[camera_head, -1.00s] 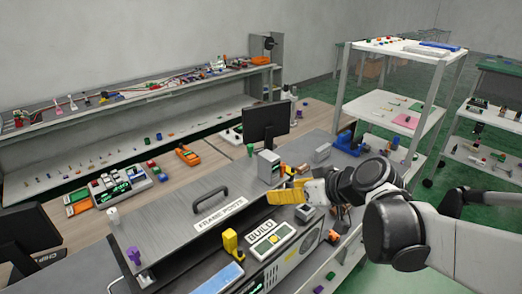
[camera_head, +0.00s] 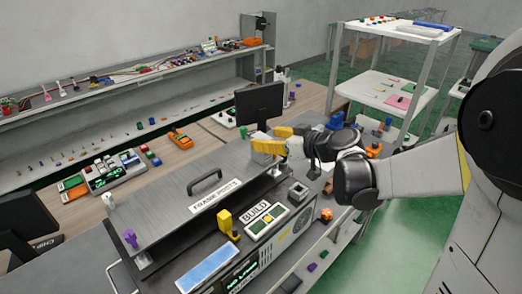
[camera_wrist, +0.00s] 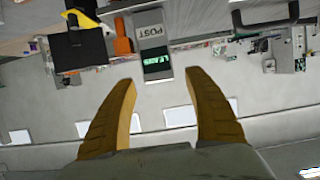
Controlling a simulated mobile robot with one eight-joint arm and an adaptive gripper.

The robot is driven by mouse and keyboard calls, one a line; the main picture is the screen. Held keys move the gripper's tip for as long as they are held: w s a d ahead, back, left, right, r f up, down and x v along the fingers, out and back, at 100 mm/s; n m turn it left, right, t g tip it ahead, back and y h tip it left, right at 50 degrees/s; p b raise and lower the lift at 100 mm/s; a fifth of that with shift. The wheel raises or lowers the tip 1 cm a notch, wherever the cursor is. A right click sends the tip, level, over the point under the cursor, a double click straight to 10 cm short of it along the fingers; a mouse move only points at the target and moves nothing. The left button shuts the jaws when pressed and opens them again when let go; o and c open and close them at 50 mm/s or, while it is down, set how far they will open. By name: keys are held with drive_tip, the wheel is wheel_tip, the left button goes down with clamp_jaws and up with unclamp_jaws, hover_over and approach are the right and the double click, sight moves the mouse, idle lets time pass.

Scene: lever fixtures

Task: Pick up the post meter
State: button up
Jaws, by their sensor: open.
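The post meter (camera_wrist: 153,40) is a small grey box with the word POST and a green lit display. In the wrist view it stands at the top middle, just beyond and between my fingertips, with no finger touching it there. My gripper (camera_wrist: 160,78) is open, with its two yellow fingers apart and nothing between them. In the head view my gripper (camera_head: 266,140) is in front of the monitor and hides most of the meter. I cannot tell the exact gap between fingers and meter.
A dark monitor (camera_head: 262,103) stands behind my gripper. The sloped frame posts panel (camera_head: 180,195) with a handle lies to the left. Blue and orange parts lie to the right.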

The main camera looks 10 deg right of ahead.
drive_tip(key=x, duration=0.3)
drive_tip(key=shift+s, duration=0.15)
drive_tip(key=shift+c, duration=0.8)
clamp_jaws()
drive_tip(key=shift+r, duration=0.1)
